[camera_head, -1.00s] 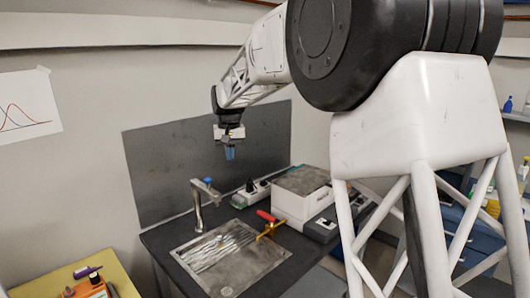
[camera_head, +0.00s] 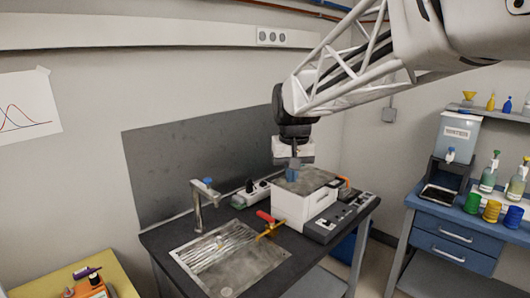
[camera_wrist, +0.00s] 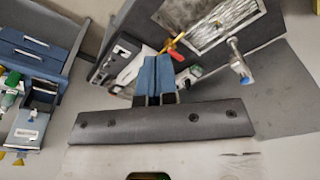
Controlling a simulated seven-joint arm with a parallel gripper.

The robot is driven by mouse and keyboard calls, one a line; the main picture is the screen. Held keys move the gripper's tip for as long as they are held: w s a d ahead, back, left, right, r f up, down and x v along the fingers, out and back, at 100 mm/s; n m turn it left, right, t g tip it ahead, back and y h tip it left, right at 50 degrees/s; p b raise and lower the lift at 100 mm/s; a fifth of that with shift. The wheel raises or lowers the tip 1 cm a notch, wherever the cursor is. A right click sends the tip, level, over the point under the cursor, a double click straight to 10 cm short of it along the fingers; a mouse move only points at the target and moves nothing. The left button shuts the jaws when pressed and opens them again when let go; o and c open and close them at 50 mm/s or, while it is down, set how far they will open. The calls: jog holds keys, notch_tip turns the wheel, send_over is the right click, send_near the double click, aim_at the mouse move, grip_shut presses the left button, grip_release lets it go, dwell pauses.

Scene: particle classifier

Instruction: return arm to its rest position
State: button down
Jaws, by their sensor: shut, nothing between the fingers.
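My gripper (camera_head: 292,174) hangs pointing down at the end of my arm, above the white box-shaped device (camera_head: 303,200) with a grey top on the dark bench. In the wrist view its two blue fingers (camera_wrist: 154,75) are shut together with nothing between them. The white device shows partly behind the fingers in that view. My arm reaches in from the upper right of the head view.
A blue cabinet (camera_head: 455,240) with bottles and colored cups stands at right. A yellow table (camera_head: 120,280) is at lower left.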

jog(key=s+d+f, duration=0.3)
jog(key=s+d, duration=0.1)
jog(key=s, duration=0.6)
jog(key=s+d+f+m, duration=0.1)
jog(key=s+d+f, duration=0.3)
jog(key=s, duration=0.6)
jog(key=s+d+f+t, duration=0.1)
jog(key=s+d+f, duration=0.3)
jog(key=s, duration=0.6)
jog(key=shift+s+f, duration=0.15)
jog(key=shift+s, duration=0.15)
